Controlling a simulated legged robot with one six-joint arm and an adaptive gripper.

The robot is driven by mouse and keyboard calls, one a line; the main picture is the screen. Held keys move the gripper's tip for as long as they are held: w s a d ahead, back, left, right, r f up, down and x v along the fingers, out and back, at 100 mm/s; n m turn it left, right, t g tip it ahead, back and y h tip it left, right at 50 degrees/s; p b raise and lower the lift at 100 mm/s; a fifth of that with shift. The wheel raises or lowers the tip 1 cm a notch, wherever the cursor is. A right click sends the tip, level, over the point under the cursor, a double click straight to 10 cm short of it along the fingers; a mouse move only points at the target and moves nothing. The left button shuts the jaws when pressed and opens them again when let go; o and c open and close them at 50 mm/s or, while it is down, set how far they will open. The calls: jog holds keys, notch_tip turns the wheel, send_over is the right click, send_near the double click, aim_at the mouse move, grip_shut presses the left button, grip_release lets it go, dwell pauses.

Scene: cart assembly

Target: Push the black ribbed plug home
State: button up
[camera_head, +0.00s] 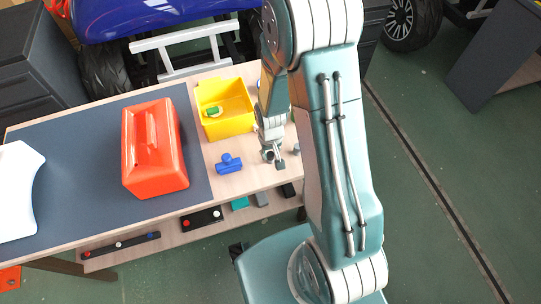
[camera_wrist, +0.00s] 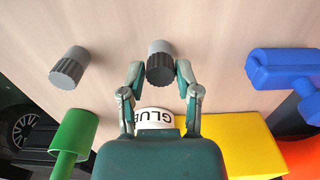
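A plug (camera_wrist: 160,64) with a smooth grey top and a black ribbed part stands between my fingertips in the wrist view. A similar grey and black ribbed plug (camera_wrist: 69,67) stands apart to the left there, outside the fingers. My gripper (camera_wrist: 161,72) is open, one finger on each side of the nearer plug, with narrow gaps showing. In the head view my gripper (camera_head: 273,156) is low over the right end of the wooden workbench, and it mostly hides the plug. The seat under the plug cannot be made out.
A yellow bin (camera_head: 225,107), a blue part (camera_head: 229,163) and a red toolbox (camera_head: 155,148) stand left of my gripper. In the wrist view a white glue container (camera_wrist: 155,115), a green object (camera_wrist: 72,135) and the yellow bin (camera_wrist: 236,143) sit close by the fingers.

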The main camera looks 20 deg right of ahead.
aim_at(270, 154)
grip_shut()
jog(key=shift+r, duration=2.2)
